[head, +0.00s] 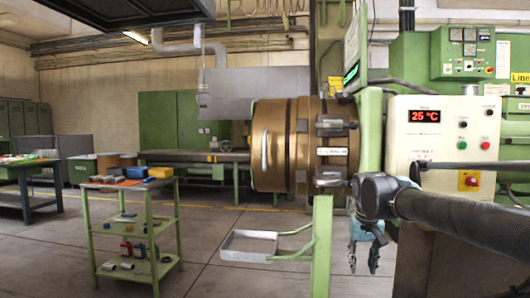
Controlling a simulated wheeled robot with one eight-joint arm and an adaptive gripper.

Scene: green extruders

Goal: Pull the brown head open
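The brown head (272,130) is a large drum-shaped extruder part in the middle of the head view, carried on a green post. A pale vertical handle (264,152) is on its left face. Dark metal clamps (332,180) sit along its right side, where it meets the green machine. My gripper (363,268) hangs pointing down to the right of the head, lower than it and apart from it. Its two fingers are spread, with nothing visible between them. The joint between head and machine is partly hidden by the clamps.
A grey tray (249,246) on a green arm sticks out below the head. A green shelf cart (132,222) with tools stands at left. A control box (443,140) reading 25 °C is at right, behind my arm. Floor between cart and tray is clear.

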